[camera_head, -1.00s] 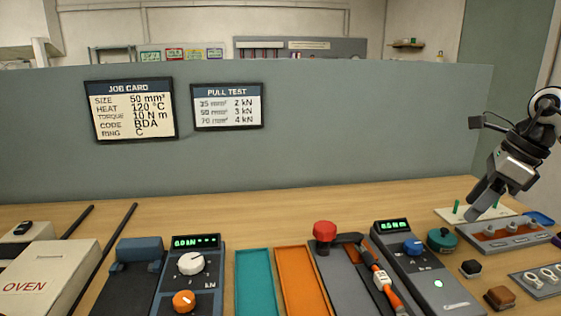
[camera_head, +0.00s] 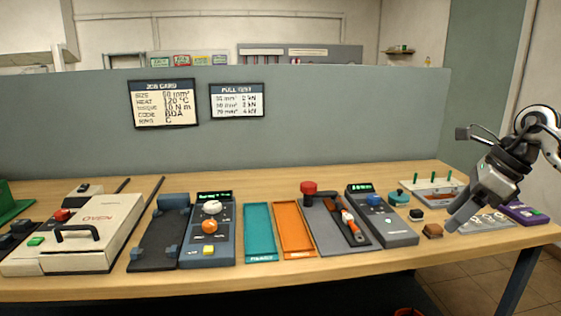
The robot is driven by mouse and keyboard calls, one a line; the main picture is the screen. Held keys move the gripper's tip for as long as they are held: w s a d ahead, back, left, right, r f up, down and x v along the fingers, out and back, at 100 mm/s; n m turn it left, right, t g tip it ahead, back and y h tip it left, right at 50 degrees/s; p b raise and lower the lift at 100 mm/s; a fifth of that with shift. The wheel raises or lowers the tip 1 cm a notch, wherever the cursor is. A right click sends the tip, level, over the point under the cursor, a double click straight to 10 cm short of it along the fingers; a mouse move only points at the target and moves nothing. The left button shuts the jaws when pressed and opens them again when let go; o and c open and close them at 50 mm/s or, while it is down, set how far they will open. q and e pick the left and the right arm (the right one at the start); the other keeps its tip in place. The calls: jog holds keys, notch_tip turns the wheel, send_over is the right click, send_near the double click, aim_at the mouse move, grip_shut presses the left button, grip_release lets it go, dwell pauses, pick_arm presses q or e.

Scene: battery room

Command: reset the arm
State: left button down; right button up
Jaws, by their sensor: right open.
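My right gripper (camera_head: 462,214) hangs at the right side of the camera_head view, over the right end of the workbench (camera_head: 330,275). Its fingers point down and to the left and hide part of a grey tray (camera_head: 490,222) with ring-like pieces. The gripper is open, and nothing shows between its fingers. My left gripper is not in view.
A white oven (camera_head: 110,215), a blue-grey tester (camera_head: 210,235), teal tray (camera_head: 260,225), orange tray (camera_head: 293,225) and a grey tray (camera_head: 335,240) holding a tool (camera_head: 354,228) line the bench. A grey panel (camera_head: 290,140) closes the back. The bench's front strip is clear.

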jog(key=s+a+f+m+t+y, duration=0.25)
jog(key=a+m+y, duration=0.2)
jog(key=a, duration=0.45)
jog(key=s+a+f+m+t+y, duration=0.1)
jog(key=a+f+m+y, duration=0.3)
jog(key=a, duration=0.6)
jog(key=s+a+f+m+t+y, duration=0.1)
jog(key=a+f+m+t+y, duration=0.15)
jog(key=a+y, duration=0.45)
jog(key=s+d+f+m+h, duration=0.1)
jog(key=s+f+m+h, duration=0.4)
jog(key=m, duration=0.6)
jog(key=s+d+f+m+t+h, duration=0.1)
jog(key=s+f+m+h, duration=0.5)
jog(key=f+m, duration=0.4)
jog(key=s+d+f+m+h, duration=0.2)
jog(key=s+f+m+h, duration=0.4)
jog(key=m, duration=0.6)
notch_tip(320, 180, down, 2)
jog(key=shift+s+f+t, duration=0.2)
jog(key=shift+s+t, duration=0.1)
jog(key=shift+s, duration=0.15)
